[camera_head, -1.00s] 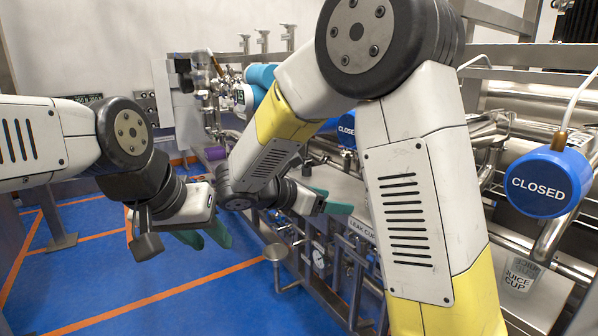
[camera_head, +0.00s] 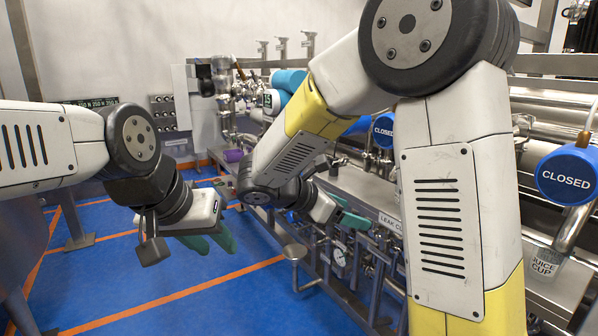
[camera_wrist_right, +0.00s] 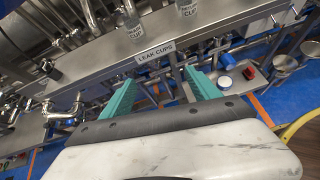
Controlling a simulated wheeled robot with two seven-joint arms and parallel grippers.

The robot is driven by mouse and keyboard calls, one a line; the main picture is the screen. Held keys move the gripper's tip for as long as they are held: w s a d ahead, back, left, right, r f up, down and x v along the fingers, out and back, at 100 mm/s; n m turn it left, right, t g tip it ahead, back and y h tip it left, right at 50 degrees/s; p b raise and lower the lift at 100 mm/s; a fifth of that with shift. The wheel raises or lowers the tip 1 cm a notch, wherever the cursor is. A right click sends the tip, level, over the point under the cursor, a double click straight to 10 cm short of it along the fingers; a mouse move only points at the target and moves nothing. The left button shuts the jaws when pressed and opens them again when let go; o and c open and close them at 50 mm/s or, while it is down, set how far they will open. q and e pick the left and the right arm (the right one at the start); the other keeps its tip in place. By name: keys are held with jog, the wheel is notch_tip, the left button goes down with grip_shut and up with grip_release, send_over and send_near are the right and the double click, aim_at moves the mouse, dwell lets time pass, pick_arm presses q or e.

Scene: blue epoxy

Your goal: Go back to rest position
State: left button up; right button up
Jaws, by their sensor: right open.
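My left gripper (camera_head: 210,241) hangs at the left in the head view, over the blue floor. Its green fingers show from the side and partly overlap, so their gap is unclear. My right gripper (camera_head: 348,212) is beyond my bent right arm, low in front of the steel equipment. In the right wrist view, its two green fingers (camera_wrist_right: 162,92) are spread apart with nothing between them. They point toward the steel shelf edge bearing the LEAK CUPS label (camera_wrist_right: 162,52). Neither gripper visibly holds anything.
A clear JUICE CUP (camera_head: 546,262) stands on the steel bench at right, below a round blue CLOSED sign (camera_head: 567,176). Clear cups (camera_wrist_right: 133,22) stand on the shelf in the right wrist view. Pipes and valves fill the right side. Blue floor (camera_head: 150,285) with orange lines is open at left.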

jog(key=s+d+f+m+g+y, duration=0.1)
jog(key=s+d+m+g+y, duration=0.4)
jog(key=s+m, duration=0.55)
jog(key=s+a+r+m+t+y, duration=0.1)
jog(key=s+r+m+t+y, duration=0.3)
jog(key=m, duration=0.7)
jog(key=s+t+y, duration=0.1)
jog(key=s+y, duration=0.1)
jog(key=y, duration=0.1)
jog(key=shift+s+a+r, duration=0.15)
jog(key=shift+s+a, duration=0.1)
jog(key=shift+a, duration=0.05)
